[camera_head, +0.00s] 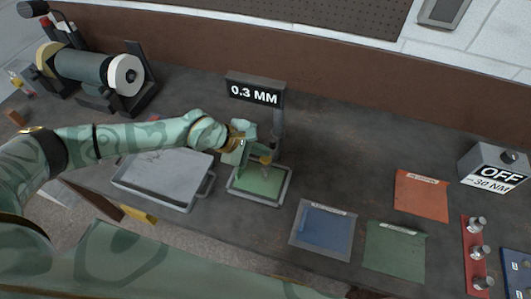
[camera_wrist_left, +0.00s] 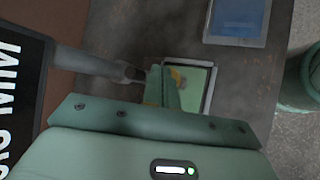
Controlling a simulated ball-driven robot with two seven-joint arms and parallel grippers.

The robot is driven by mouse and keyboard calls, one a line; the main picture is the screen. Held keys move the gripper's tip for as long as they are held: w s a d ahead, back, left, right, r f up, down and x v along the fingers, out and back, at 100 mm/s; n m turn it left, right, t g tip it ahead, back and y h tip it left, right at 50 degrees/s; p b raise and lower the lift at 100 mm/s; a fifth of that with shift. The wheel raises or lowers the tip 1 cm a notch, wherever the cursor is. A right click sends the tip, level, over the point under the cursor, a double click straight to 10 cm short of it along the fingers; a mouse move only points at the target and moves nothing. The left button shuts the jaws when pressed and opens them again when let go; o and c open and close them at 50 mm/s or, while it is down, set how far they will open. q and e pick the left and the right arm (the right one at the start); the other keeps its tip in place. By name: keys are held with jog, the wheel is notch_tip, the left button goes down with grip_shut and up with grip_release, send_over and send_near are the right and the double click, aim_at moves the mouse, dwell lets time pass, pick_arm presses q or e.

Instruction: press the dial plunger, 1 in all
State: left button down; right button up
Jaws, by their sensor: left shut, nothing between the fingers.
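The dial gauge stand shows a black "0.3 MM" display (camera_head: 255,91) on a grey post (camera_head: 278,130), behind a green pad in a pale frame (camera_head: 262,184). My left gripper (camera_head: 262,163) is shut and empty, with its fingers over the back part of the green pad. In the left wrist view the closed fingers (camera_wrist_left: 166,88) point at the green pad (camera_wrist_left: 203,85), beside a grey rod from the post (camera_wrist_left: 95,64). The plunger is mostly hidden by my gripper, and I cannot tell whether the fingers touch it. My right gripper is not in view.
A grey tray (camera_head: 135,192) lies left of the pad. Blue (camera_head: 325,228), green (camera_head: 394,248) and red (camera_head: 421,196) mats lie to the right. A grey box reading "OFF 30 NM" (camera_head: 490,180) stands far right. A grinder (camera_head: 85,70) is at the back left.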

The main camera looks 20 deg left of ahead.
pick_arm(q)
jog(key=shift+r, duration=0.35)
notch_tip(320, 180, up, 5)
jog(key=p, duration=0.4)
jog(key=shift+p, duration=0.3)
jog(key=shift+a, duration=0.1)
dwell(0.6)
